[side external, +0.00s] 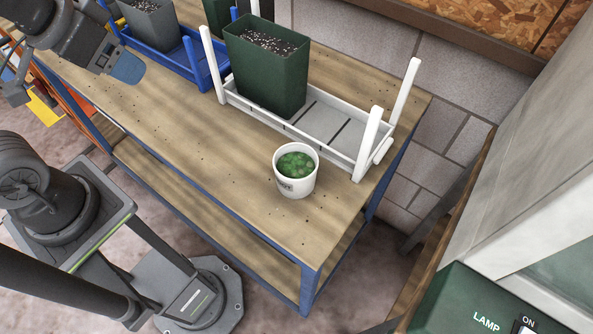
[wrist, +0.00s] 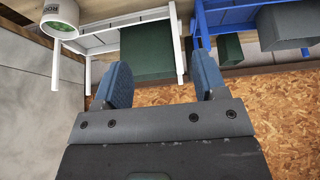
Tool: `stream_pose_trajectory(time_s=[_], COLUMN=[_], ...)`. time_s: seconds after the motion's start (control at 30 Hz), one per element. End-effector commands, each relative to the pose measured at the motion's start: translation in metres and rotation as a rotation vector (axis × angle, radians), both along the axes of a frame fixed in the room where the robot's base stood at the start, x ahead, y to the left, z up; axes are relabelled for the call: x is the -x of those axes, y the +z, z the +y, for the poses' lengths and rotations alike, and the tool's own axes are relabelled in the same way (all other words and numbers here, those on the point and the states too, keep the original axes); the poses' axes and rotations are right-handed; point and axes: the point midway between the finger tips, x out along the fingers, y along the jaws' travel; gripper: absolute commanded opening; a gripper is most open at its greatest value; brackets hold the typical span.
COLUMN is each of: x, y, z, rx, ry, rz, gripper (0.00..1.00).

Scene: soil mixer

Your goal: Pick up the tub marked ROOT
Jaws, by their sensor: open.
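A white tub (side external: 297,187) with green contents stands upright on the front right of the wooden bench, beside the white rack. In the wrist view the tub (wrist: 54,36) shows at the top left, upside down, with lettering that I cannot read for sure. My gripper (side external: 126,68) is at the upper left of the side view, far from the tub. In the wrist view my gripper (wrist: 163,82) has its two blue fingers apart, with nothing between them.
A white rack (side external: 330,148) holds a tall dark green pot (side external: 268,75). A blue rack (side external: 203,68) with a grey pot (side external: 153,24) stands to its left. The bench top (side external: 190,130) is clear left of the tub. A green lamp switch box (side external: 470,310) is at the lower right.

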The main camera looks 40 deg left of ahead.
Motion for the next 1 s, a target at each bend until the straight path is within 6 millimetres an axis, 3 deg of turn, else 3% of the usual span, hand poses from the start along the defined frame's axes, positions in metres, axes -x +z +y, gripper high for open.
stream_pose_trajectory(time_s=[0.27, 0.63, 0.87, 1.0], x=[0.000, 0.000, -0.001, -0.012], y=[0.000, 0.000, 0.000, 0.005], z=[0.000, 0.000, -0.001, -0.010], rx=[0.000, 0.000, 0.003, 0.043], ry=[0.000, 0.000, 0.003, 0.049], rz=[0.000, 0.000, 0.002, 0.040], gripper=[0.65, 1.00, 1.00, 1.00])
